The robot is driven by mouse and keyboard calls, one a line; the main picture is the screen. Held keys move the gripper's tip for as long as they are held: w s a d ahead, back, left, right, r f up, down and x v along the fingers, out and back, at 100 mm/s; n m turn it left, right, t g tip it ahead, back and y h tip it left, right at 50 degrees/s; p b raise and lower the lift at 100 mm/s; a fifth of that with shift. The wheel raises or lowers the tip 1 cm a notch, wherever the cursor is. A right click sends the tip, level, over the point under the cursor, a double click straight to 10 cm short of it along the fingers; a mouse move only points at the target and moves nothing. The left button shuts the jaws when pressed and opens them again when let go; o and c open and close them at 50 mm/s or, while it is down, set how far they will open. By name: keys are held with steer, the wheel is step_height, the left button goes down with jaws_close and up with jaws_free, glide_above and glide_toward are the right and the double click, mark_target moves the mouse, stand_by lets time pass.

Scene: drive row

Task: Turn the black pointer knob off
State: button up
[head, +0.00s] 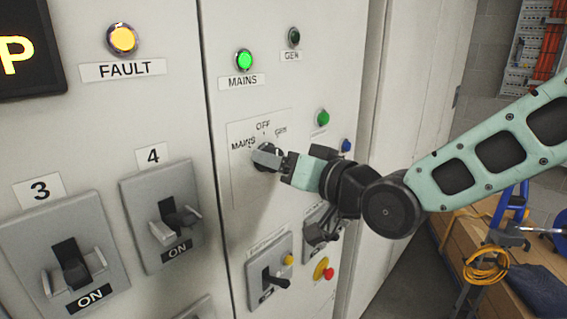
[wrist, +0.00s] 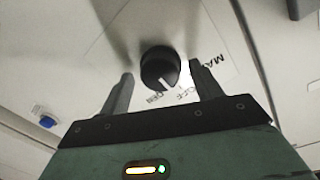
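The black pointer knob (wrist: 158,62) shows in the wrist view, with a pale pointer line on its face. The line lies toward the OFF and GEN lettering, but I cannot tell which one it meets. My gripper (wrist: 160,72) is open, with one finger on each side of the knob and gaps visible between. In the head view the knob (head: 265,146) is mostly hidden behind my gripper (head: 269,159). Its label plate (head: 243,185) reads MAINS, OFF and GEN, with OFF at the top.
A lit green MAINS lamp (head: 244,61) and a dark GEN lamp (head: 293,38) are above the plate. Green (head: 322,118) and blue (head: 346,146) buttons are to its right. Switch 4 (head: 165,215) is to the left; a lever switch (head: 272,280) is below.

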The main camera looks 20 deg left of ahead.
steer(key=b+v, duration=0.3)
steer(key=v, duration=1.4)
steer(key=shift+d, duration=0.2)
